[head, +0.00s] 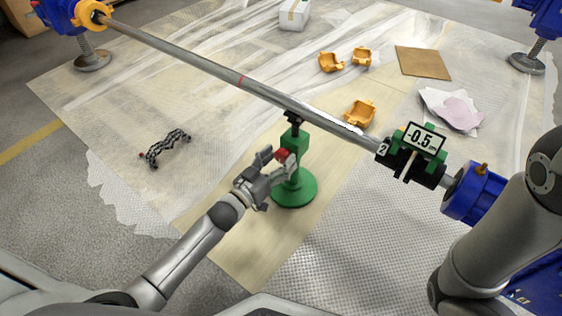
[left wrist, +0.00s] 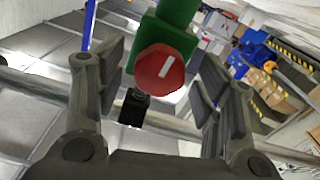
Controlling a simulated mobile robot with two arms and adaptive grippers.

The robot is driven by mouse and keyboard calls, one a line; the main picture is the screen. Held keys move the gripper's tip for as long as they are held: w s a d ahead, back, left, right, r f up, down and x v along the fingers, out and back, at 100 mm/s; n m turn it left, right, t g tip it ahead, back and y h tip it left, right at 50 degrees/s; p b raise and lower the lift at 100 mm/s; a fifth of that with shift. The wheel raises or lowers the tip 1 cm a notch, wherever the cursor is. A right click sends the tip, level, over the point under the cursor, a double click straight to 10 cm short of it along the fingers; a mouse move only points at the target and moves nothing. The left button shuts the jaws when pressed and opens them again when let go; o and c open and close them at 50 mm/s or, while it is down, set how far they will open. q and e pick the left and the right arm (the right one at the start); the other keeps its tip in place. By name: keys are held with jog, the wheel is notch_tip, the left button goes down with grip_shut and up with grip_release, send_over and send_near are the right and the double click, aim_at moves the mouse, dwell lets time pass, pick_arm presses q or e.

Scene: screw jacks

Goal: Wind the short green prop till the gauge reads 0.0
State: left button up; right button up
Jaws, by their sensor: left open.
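The short green prop (head: 297,143) stands upright on a round green base, its black head under the long grey bar (head: 240,80). Its red knob (head: 282,154) faces my left gripper (head: 279,163). In the left wrist view the red knob (left wrist: 161,68), with a white line, shows between my open fingers (left wrist: 160,95), which look clear of it on both sides. The gauge (head: 420,139), on a green and black clamp on the bar, reads -0.5. My right arm shows at the right edge; its gripper is out of view.
Blue stands with orange parts hold the bar at both ends. Orange shells (head: 360,114), a brown board (head: 423,63), pink and white sheets (head: 455,110) and a black jointed piece (head: 166,148) lie on the covered floor. A white box (head: 294,14) sits at the back.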

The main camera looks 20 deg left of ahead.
pick_arm(q)
jog(key=shift+w+d, duration=0.25)
jog(key=shift+w, duration=0.45)
jog(key=shift+c, duration=0.4)
jog(key=c, duration=0.9)
jog(key=shift+r+m, duration=0.2)
jog(key=shift+m, duration=0.1)
jog(key=shift+c, duration=0.2)
jog(key=shift+f+m+p, duration=0.1)
jog(key=shift+m+p, duration=0.2)
jog(key=shift+p, duration=0.2)
jog(key=o, duration=1)
